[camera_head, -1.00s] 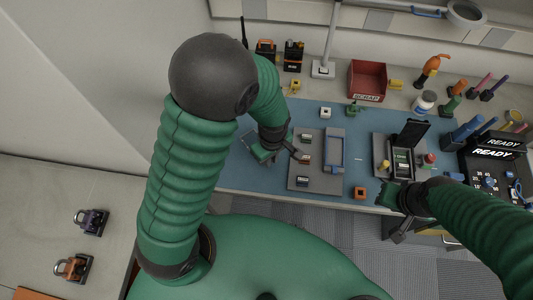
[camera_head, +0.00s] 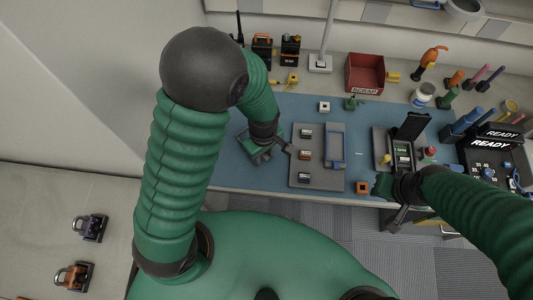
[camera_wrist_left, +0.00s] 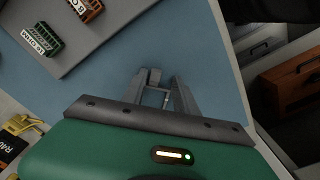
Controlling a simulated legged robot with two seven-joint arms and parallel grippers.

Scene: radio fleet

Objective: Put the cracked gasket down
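My left gripper (camera_head: 287,149) is low over the blue mat (camera_head: 255,179), just left of the grey tray (camera_head: 320,180). In the left wrist view its two grey fingers (camera_wrist_left: 160,96) stand apart. A thin pale outline shows between them; I cannot tell whether it is the cracked gasket or whether they grip it. No gasket can be made out clearly in the head view. My right gripper (camera_head: 381,186) is beside the radio stand (camera_head: 382,143) at the mat's front edge; its fingertips are too small to read.
Small modules (camera_head: 305,155) sit on the grey tray, beside a blue frame (camera_head: 336,150). A red scrap bin (camera_head: 365,73) stands behind the mat. An orange block (camera_head: 362,188) lies near my right gripper. The mat left of the tray is mostly clear.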

